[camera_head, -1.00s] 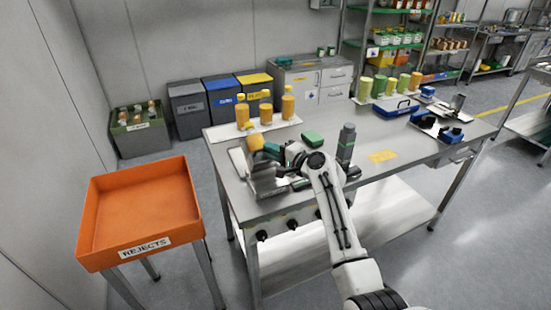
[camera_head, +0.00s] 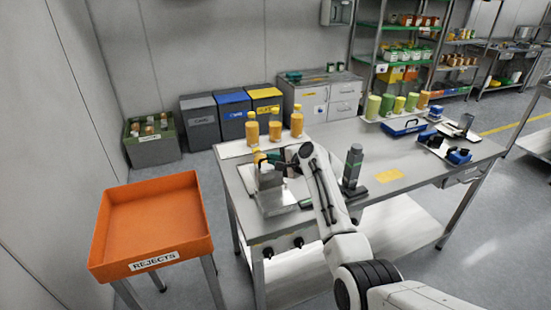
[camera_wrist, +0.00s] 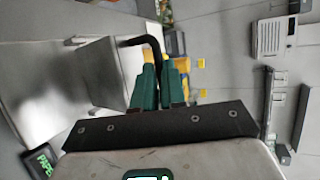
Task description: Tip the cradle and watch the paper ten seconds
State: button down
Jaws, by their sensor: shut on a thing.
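The grey metal cradle (camera_head: 270,190) stands on the near left of the steel bench, partly hidden by my arm. It also fills the left of the wrist view (camera_wrist: 118,75). A yellow bottle part (camera_head: 258,157) shows at its top; the rest is hidden. My gripper (camera_wrist: 159,75) has its green fingers shut on a black bent handle (camera_wrist: 137,41) beside the cradle. In the head view my gripper (camera_head: 270,160) is small against the cradle's top. A dark panel with green letters, seemingly PAPER (camera_wrist: 41,160), is at the wrist view's lower left. I cannot make out a paper sheet.
Three orange bottles (camera_head: 275,127) stand on a white mat behind the cradle. A grey column device (camera_head: 353,166) stands right of my arm. The orange REJECTS tray (camera_head: 150,225) is left of the bench (camera_head: 400,165). The bench front middle is fairly clear.

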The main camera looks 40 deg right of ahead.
jog(key=shift+w+d+r, duration=0.15)
jog(key=shift+w+r, duration=0.4)
jog(key=shift+r, duration=0.25)
jog(key=c, duration=1.2)
grip_release()
jog(key=shift+f, duration=0.15)
jog(key=shift+s+f, duration=0.1)
jog(key=shift+f, duration=0.05)
jog(key=v, duration=1)
jog(key=shift+s+b, duration=0.3)
jog(key=shift+s, duration=0.05)
